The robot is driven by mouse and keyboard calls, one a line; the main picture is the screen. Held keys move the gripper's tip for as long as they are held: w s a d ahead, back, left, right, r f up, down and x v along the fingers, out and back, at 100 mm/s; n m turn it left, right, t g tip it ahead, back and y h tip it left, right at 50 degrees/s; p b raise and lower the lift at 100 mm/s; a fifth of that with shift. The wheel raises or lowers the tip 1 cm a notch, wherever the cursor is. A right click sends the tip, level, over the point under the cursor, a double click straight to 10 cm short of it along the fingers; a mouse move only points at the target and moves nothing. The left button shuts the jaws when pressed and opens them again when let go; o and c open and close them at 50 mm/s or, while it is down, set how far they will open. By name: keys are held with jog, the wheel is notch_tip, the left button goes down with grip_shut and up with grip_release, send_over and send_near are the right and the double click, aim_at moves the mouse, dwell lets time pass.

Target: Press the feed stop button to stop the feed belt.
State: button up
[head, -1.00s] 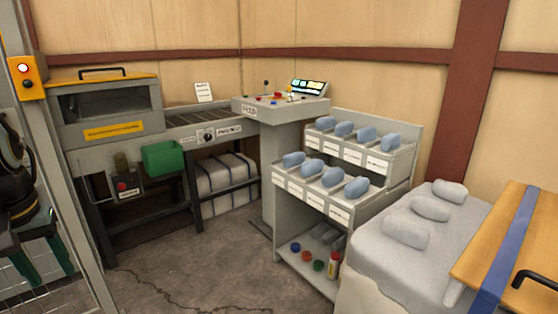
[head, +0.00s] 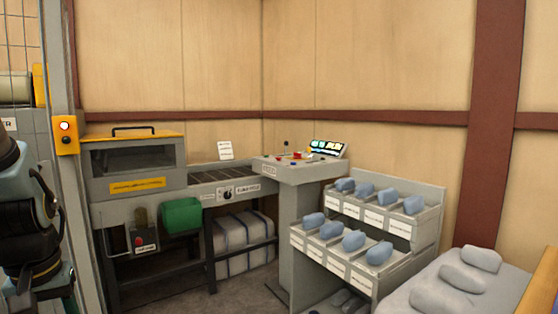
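The control console (head: 300,170) stands in the corner at the right end of the feed belt (head: 213,174). Red buttons and a small lever show on its top, with a lit display (head: 326,148) at its back right. Which button is the feed stop cannot be read. Part of my arm (head: 30,215) shows at the left edge. My gripper is not in view.
A green bin (head: 181,216) hangs on the belt's front. A tiered rack (head: 433,222) with blue-grey pillows stands right of the console. A grey-covered table (head: 402,298) with pillows is at the lower right. A post with a yellow switch box (head: 66,146) stands at left. Floor before the belt is open.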

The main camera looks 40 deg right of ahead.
jog(key=shift+c, duration=0.2)
grip_shut()
dwell(1.6)
